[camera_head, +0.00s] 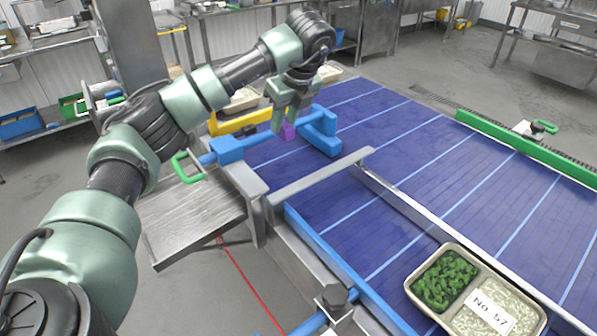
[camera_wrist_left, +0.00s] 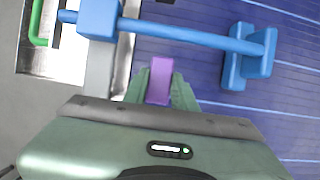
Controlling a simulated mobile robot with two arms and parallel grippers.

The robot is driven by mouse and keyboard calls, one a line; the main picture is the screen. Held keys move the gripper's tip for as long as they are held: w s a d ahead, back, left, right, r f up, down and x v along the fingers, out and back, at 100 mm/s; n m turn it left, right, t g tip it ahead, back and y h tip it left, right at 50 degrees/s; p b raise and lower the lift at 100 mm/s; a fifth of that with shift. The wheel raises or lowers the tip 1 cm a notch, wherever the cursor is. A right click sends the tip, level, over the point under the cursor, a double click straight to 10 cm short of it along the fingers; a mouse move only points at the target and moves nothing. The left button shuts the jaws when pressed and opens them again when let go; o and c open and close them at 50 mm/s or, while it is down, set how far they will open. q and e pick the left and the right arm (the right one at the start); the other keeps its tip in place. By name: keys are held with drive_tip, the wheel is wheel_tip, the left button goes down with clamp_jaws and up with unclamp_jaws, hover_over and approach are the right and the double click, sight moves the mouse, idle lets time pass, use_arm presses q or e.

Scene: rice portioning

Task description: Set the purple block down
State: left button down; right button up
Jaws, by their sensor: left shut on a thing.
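My left gripper (camera_head: 283,124) reaches in from the left over the near-left end of the blue conveyor. In the left wrist view the purple block (camera_wrist_left: 160,82) sits between the green fingers, close to a blue rod (camera_wrist_left: 190,34). I cannot tell whether the block touches the rod or the belt (camera_head: 420,150). My right gripper is not in view.
A blue bracket (camera_head: 322,130) stands on the belt beside the gripper, and a yellow bar (camera_head: 238,122) lies behind. A metal rail (camera_head: 400,201) divides the belt. A tray (camera_head: 420,265) of greens and rice labelled "No 57" sits at lower right. A metal shelf (camera_head: 190,215) is at left.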

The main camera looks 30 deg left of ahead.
use_arm(q)
wheel_tip(320, 180, down, 16)
drive_tip(key=shift+f+p, duration=0.15)
drive_tip(key=shift+p, duration=1.05)
drive_tip(key=c, duration=1.1)
unclamp_jaws()
drive_tip(key=shift+c, duration=0.2)
drive_tip(key=b+v, duration=0.2)
drive_tip(key=v, duration=1)
drive_tip(key=shift+b, duration=0.3)
